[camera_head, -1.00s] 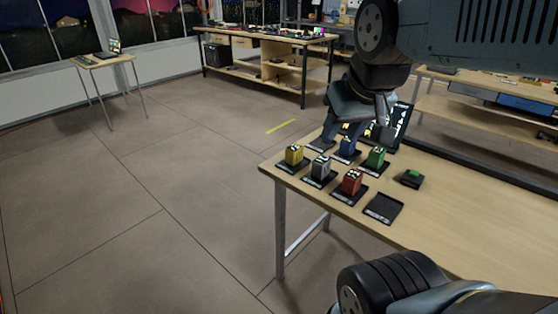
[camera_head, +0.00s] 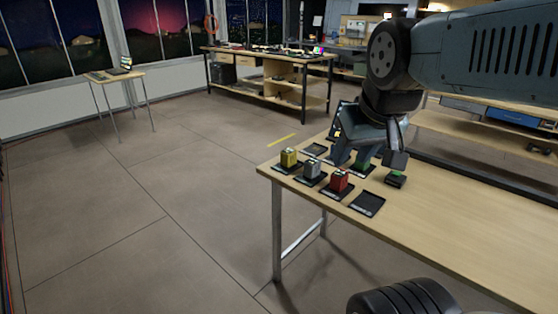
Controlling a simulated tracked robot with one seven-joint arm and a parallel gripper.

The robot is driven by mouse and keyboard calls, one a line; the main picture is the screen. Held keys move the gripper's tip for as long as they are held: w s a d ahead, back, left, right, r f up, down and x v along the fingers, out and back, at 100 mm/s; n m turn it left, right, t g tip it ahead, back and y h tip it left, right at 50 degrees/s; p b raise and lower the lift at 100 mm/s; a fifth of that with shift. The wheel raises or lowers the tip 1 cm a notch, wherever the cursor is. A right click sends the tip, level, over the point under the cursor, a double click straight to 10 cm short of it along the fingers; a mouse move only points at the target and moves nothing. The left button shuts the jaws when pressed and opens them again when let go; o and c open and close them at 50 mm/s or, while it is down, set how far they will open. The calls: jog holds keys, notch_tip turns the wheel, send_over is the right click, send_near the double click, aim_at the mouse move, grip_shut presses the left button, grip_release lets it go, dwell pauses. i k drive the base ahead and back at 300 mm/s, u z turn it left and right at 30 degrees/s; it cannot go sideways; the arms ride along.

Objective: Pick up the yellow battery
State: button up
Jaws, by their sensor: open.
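The yellow battery (camera_head: 289,157) stands upright on a small black tray at the left front corner of the wooden table (camera_head: 450,232). My gripper (camera_head: 368,160) is open above the table, to the right of the yellow battery and apart from it. Its fingers cover part of the green battery (camera_head: 367,168). The place where the blue battery stood is hidden behind my gripper, so I cannot tell what is between the fingers.
A grey battery (camera_head: 312,169) and a red battery (camera_head: 339,181) stand close to the right of the yellow one. An empty black tray (camera_head: 367,204) lies in front. Another empty tray (camera_head: 314,149) lies behind the yellow battery. A dark block with a green top (camera_head: 396,179) lies right.

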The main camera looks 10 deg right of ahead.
aim_at(288, 156)
jog(key=z, duration=0.1)
jog(key=i, duration=0.95)
jog(key=u, duration=0.05)
